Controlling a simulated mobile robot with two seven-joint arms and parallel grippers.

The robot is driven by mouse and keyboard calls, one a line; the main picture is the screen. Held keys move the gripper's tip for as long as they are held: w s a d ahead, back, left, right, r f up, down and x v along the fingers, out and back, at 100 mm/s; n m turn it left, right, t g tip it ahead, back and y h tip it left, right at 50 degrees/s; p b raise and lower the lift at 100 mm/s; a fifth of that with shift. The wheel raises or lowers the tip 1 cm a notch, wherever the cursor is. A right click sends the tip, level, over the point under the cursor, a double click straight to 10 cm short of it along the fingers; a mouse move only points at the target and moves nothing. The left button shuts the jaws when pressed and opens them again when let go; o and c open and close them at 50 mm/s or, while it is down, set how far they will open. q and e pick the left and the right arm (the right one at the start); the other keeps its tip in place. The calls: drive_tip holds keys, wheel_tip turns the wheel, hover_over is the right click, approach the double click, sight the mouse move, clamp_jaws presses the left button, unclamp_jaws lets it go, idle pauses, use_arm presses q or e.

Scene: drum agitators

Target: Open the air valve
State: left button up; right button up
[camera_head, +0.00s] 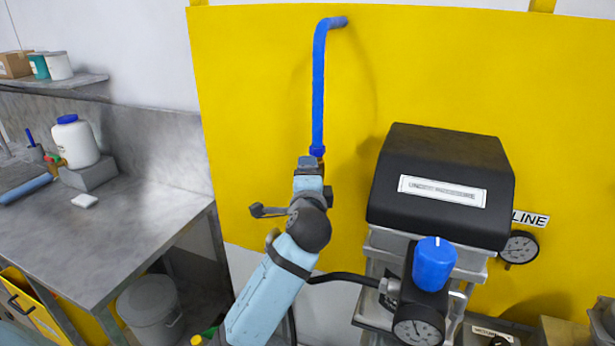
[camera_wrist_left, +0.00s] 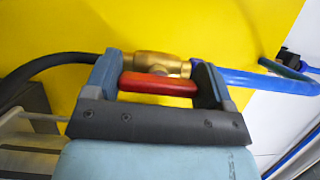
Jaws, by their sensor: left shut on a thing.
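The air valve has a brass body (camera_wrist_left: 158,64) and a red handle (camera_wrist_left: 160,84), seen in the left wrist view. The handle lies roughly in line with the body and the blue pipe (camera_wrist_left: 265,81). My left gripper (camera_wrist_left: 156,78) has one finger at each end of the red handle and is shut on it. In the head view, my left gripper (camera_head: 309,168) is just below the lower end of the vertical blue pipe (camera_head: 318,95). There it hides most of the valve. My right gripper is not in view.
A black-topped unit (camera_head: 440,185) with a blue regulator knob (camera_head: 434,264) and gauge (camera_head: 418,330) stands close right of my left arm. A dark hose (camera_head: 342,277) runs beside the arm. A yellow panel (camera_head: 260,110) is behind; a grey bench (camera_head: 130,220) stands left.

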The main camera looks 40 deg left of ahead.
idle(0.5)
use_arm(q)
drive_tip(key=o, duration=0.9)
drive_tip(key=b+v, duration=0.3)
drive_tip(key=v, duration=1)
drive_tip(key=shift+s+d, duration=0.2)
drive_tip(key=shift+s, duration=0.2)
